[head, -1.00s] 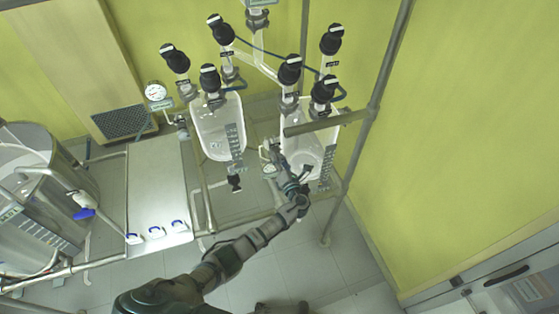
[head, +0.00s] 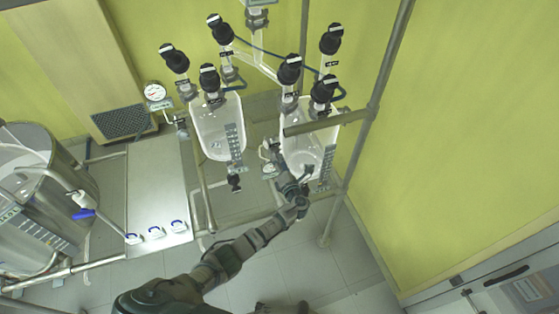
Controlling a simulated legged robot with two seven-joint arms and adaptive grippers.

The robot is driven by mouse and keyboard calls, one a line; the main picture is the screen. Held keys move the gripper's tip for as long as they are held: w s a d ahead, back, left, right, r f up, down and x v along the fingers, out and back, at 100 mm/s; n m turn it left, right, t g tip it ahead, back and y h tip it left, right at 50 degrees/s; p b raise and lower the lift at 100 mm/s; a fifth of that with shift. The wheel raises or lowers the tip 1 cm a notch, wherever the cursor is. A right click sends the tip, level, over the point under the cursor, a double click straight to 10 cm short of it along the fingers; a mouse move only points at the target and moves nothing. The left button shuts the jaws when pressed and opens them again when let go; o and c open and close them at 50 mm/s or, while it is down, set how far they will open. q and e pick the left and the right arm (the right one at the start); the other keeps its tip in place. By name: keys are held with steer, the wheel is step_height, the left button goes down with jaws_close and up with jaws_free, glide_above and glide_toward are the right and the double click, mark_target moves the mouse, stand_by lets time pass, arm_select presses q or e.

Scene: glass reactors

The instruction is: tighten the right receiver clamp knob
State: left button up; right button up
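The right receiver (head: 308,146) is a clear glass vessel with a measuring scale, hung in the metal frame. My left arm reaches up from the bottom to it. My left gripper (head: 274,155) is at the receiver's lower left side, close to the glass. Its fingers are small and blend with the fittings there, so I cannot tell whether they are open or shut. The right receiver clamp knob cannot be made out clearly; the gripper and wrist cover part of that area. My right gripper is not in view.
The left receiver (head: 218,130) hangs beside it, with black-capped valves above both. A horizontal frame bar (head: 325,123) crosses the right receiver, and a slanted post (head: 372,115) stands to its right. A steel table (head: 158,195) and a steel tank (head: 45,185) are at left.

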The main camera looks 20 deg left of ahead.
arm_select(q)
steer(key=shift+w+r, duration=0.15)
steer(key=shift+s+d, duration=0.25)
steer(key=shift+s, duration=0.1)
steer(key=v, duration=1.1)
